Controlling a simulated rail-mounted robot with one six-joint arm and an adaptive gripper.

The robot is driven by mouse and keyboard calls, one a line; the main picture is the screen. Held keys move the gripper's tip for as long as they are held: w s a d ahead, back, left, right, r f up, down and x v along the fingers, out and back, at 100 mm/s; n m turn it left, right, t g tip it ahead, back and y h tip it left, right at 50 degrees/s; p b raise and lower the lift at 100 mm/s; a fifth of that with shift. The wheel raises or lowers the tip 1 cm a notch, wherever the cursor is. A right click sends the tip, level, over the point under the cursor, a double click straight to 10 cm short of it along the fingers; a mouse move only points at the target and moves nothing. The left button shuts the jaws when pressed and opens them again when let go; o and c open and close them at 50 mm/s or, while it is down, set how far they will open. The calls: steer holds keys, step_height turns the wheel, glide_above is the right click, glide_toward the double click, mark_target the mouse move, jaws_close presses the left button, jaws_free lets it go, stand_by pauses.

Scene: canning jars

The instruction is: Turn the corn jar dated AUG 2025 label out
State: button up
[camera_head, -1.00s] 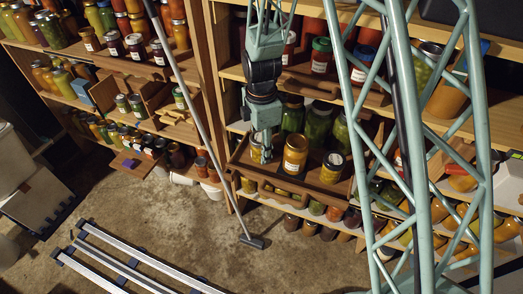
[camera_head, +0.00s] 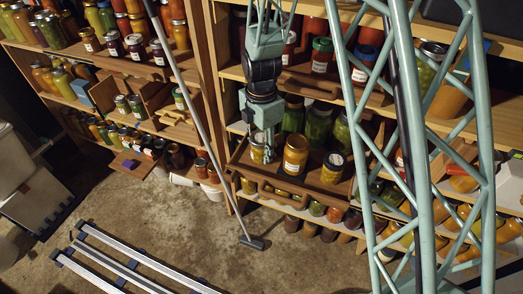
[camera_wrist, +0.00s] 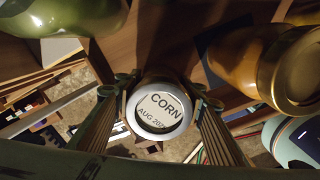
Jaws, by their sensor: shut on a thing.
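The corn jar (camera_wrist: 160,107) shows end-on in the wrist view, its round lid reading CORN and AUG 202 with the last digit hard to read. My gripper (camera_wrist: 160,92) has one finger on each side of it and is shut on it. In the head view the jar (camera_head: 257,156) is at the left end of a wooden tray-like shelf (camera_head: 290,184), below my gripper (camera_head: 264,143). A small pale patch shows on its side; I cannot read it. Whether its base touches the shelf is hidden.
An amber jar (camera_head: 295,156) stands close to the right of the corn jar, with another jar (camera_head: 332,168) further right. Tall green jars (camera_head: 318,124) stand behind. A shelf board with more jars is above. Open floor (camera_head: 190,220) lies in front.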

steer(key=shift+w+n, duration=0.1)
steer(key=shift+n, duration=1.3)
steer(key=shift+b, duration=0.3)
steer(key=shift+a+n+b, duration=0.1)
steer(key=shift+n+b, duration=0.2)
steer(key=shift+n, duration=1.7)
steer(key=shift+n, duration=0.5)
steer(key=shift+a+n+b, duration=0.1)
steer(key=shift+n+b, duration=0.3)
steer(key=shift+n, duration=1.6)
steer(key=shift+n, duration=0.7)
steer(key=o, duration=0.9)
